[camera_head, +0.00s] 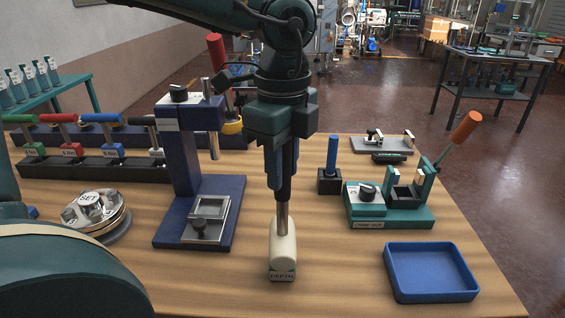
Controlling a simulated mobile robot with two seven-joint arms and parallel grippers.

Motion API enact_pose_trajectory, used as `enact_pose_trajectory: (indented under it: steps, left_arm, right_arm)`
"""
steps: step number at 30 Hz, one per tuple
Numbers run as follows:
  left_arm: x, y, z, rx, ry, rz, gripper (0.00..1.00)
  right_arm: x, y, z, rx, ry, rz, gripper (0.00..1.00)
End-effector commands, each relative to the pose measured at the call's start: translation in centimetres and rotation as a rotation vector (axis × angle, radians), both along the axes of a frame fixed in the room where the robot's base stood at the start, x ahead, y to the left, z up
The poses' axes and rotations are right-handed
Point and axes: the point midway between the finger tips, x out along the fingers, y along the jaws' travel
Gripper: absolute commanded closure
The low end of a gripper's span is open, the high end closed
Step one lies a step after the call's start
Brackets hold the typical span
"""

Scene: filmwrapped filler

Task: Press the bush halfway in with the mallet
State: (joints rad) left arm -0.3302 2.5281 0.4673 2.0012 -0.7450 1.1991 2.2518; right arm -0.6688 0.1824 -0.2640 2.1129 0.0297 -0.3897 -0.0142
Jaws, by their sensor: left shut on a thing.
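My left gripper (281,140) points straight down at the middle of the table and is shut on the dark handle of a tool that looks like the mallet. Below the handle are a bare metal shaft and a cream head (283,243) with a dark label low on its front. The head is at or just above the wooden top; I cannot tell if it touches. I cannot pick out the bush for certain. A blue press stand (184,150) with a silver square nest (208,215) stands left of the mallet. My right gripper is not in view.
An empty blue tray (429,272) lies front right on the wooden table (340,290). Behind it is a green clamp fixture (390,218) with an orange-handled lever. A blue-handled tool (332,158) stands in a black block. A rack (90,173) of coloured-handled tools and round dials (95,212) are left.

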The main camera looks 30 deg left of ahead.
Motion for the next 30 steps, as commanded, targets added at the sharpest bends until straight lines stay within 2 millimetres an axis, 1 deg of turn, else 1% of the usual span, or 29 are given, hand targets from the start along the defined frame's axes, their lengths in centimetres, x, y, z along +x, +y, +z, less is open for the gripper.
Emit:
enact_pose_trajectory:
  steps: [30]
  left_arm:
    - [0.04,-0.01,-0.63,0.0,-0.002,0.0,1.0]
  right_arm:
    - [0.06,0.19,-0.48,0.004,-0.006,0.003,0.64]
